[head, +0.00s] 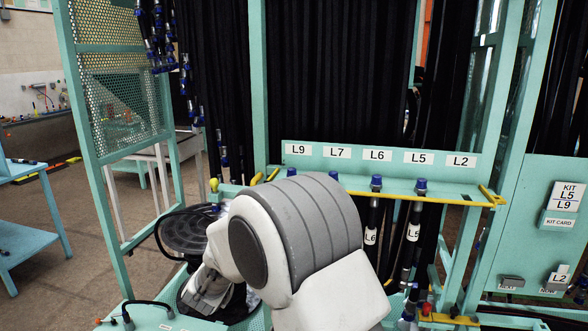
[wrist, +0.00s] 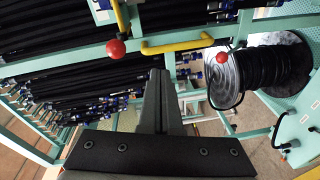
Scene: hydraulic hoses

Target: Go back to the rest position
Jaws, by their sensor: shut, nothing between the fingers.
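My gripper (wrist: 160,75) shows in the wrist view with its dark fingers together and nothing between them. It is in front of the green rack (wrist: 85,58), which holds many black hoses with blue ends. In the head view my white and grey arm fills the lower middle, and the fingertips cannot be made out there. Hoses tagged L6 (head: 371,236) and L5 (head: 414,231) hang from the labelled rack panel (head: 330,166), right of my arm.
A reel of black hose (wrist: 272,72) stands right of my gripper in the wrist view. A yellow handle (wrist: 178,44) and a red ball knob (wrist: 115,48) are close to the fingers. A blue-green table (head: 30,172) stands at the left; floor (head: 85,230) beside it is clear.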

